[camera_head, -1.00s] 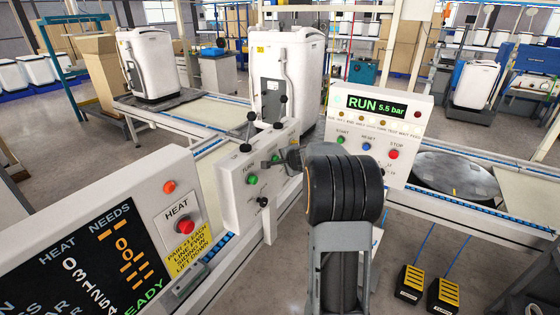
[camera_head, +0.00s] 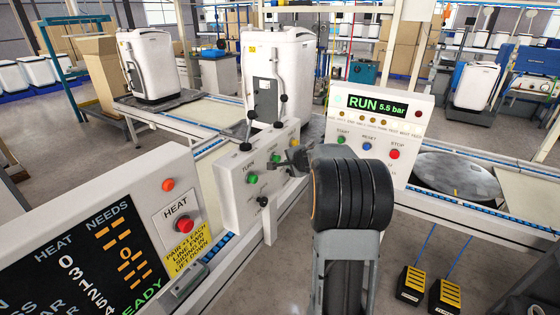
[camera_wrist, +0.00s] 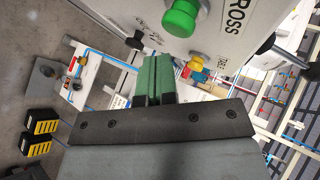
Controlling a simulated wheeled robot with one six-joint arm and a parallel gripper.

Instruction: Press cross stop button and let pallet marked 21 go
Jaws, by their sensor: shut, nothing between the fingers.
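The control box (camera_head: 232,197) beside the conveyor carries green buttons (camera_head: 252,179) and black-knobbed levers. In the wrist view, a panel lettered "ROSS" (camera_wrist: 232,30), its start cut off, shows a large green button (camera_wrist: 181,18) and a smaller yellow button (camera_wrist: 196,63). My gripper (camera_head: 296,160) is at the right end of this box in the head view. Its green fingers (camera_wrist: 153,80) are shut and empty, below the green button in the wrist picture, with no clear contact. I cannot read a 21 on any pallet. A white appliance (camera_head: 292,65) stands behind the box.
The HEAT panel (camera_head: 175,160) with a red button is at left. The RUN 5.5 bar panel (camera_head: 405,110) has a red STOP button (camera_head: 394,154). A round turntable (camera_head: 455,172) lies right. Yellow-black pedals (camera_head: 412,284) stand on the floor.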

